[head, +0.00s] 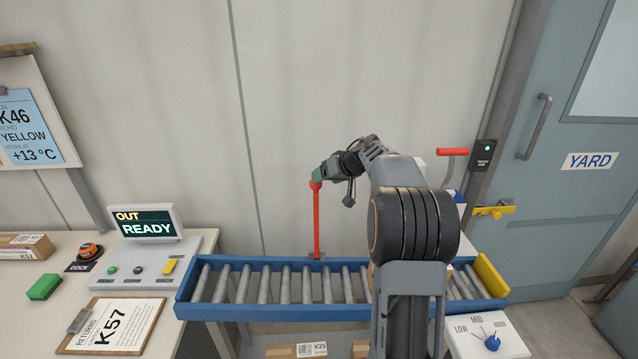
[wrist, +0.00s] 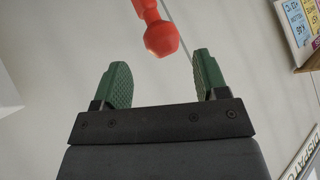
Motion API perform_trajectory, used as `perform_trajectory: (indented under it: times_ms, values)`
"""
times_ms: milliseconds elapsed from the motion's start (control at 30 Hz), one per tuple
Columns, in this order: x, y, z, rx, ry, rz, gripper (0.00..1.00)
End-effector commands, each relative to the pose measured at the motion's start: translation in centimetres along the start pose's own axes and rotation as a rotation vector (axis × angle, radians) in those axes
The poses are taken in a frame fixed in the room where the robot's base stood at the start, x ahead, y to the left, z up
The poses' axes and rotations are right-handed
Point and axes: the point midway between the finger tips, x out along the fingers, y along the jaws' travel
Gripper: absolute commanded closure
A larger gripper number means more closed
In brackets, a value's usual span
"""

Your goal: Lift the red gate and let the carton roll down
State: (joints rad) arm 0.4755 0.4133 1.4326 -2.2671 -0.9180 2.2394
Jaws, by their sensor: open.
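A red upright bar (head: 317,225) with a round knob on top stands at the back edge of the roller conveyor (head: 250,310); it looks like the red gate's lever. My gripper (head: 318,178) is at the knob's height, right by it in the head view. In the wrist view, my gripper (wrist: 160,85) is open with green fingers apart. The red knob (wrist: 160,38) shows beyond the fingertips, centred across the gap, not gripped. A tan patch (head: 449,273) on the conveyor, perhaps the carton, is mostly hidden behind my arm.
A second red handle (head: 452,152) stands behind the conveyor's right end. A yellow stop (head: 490,275) closes that end. A LOW/MID dial box (head: 500,338) is at front right. A console (head: 145,255) reading OUT READY and a clipboard (head: 112,327) are on the left bench.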

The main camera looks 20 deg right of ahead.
Motion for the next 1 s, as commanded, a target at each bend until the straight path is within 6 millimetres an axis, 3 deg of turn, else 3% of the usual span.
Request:
perform_trajectory:
  times_ms: [200,400,600,1000]
  values:
    - [-4.3,0.1,0.0,-0.001,0.003,0.002,0.33]
    - [-6.9,0.1,0.0,0.000,0.002,0.001,0.33]
    - [-8.0,0.0,0.0,0.001,0.000,0.000,0.33]
    - [-8.1,0.0,0.0,0.001,0.001,0.000,0.33]
